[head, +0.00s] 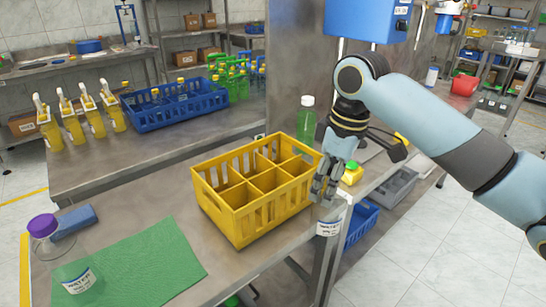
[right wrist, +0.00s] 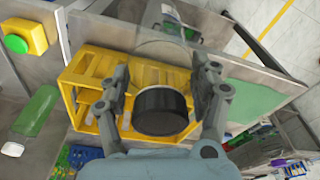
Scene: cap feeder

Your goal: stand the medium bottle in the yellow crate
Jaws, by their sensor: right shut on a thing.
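The yellow crate (head: 248,222) stands on the steel table, its visible compartments empty. It also shows in the right wrist view (right wrist: 80,82). My right gripper (head: 326,185) is just right of the crate, pointing down. In the right wrist view, its fingers (right wrist: 165,100) are shut on a clear bottle with a black cap (right wrist: 162,112). In the head view the fingers hide the cap. A white label (head: 328,228) below the fingers appears to be on this bottle, outside the crate near the table's edge. I cannot tell its exact size. My left gripper is not in view.
A green bottle with a white cap (head: 306,124) stands behind the crate. A yellow box with a green button (head: 351,173) is behind my right gripper. A green mat (head: 150,262) and a purple-capped bottle (head: 45,237) are front left. A blue crate (head: 175,112) stands farther back.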

